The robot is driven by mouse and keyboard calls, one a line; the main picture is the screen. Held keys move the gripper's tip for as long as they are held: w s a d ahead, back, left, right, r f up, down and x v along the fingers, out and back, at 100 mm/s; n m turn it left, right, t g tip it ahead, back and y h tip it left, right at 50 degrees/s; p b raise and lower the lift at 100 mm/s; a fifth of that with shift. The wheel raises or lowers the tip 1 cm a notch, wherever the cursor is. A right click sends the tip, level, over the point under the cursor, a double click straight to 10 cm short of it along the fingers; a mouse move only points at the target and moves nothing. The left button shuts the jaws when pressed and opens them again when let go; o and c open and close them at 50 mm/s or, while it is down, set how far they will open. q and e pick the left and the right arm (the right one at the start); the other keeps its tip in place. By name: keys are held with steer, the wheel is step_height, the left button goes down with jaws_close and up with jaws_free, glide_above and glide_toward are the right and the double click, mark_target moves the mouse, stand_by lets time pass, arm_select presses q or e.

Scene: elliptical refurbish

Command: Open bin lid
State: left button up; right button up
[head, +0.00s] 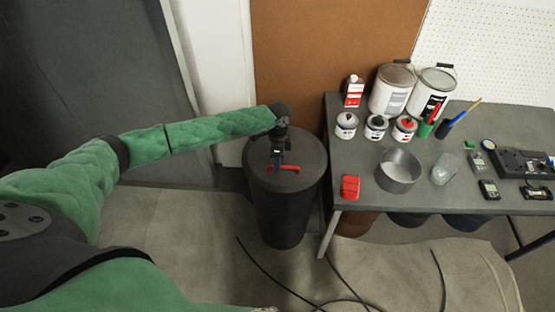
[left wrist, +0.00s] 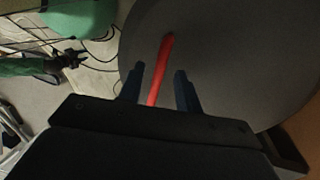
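The dark round bin (head: 285,215) stands on the floor left of the table, its flat lid (head: 305,155) closed. A red bar handle (head: 290,169) lies on the lid. My left gripper (head: 278,163) is over the lid at the handle. In the left wrist view, the left gripper's (left wrist: 161,82) two blue fingers are apart, one on each side of the red handle (left wrist: 164,62), with gaps showing. The lid (left wrist: 225,55) fills much of that view. My right gripper (left wrist: 70,58) shows small at the upper left there, away from the bin; its fingers are unclear.
The grey table (head: 350,222) stands close to the bin's right. It holds paint cans (head: 392,92), a metal bowl (head: 399,171), a red item (head: 350,187) and small devices. A brown board (head: 318,45) is behind the bin. Cables (head: 272,275) lie on the floor in front.

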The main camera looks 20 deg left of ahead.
arm_select(q)
steer(key=shift+f, duration=0.3)
jaws_close()
steer(key=shift+r, duration=0.15)
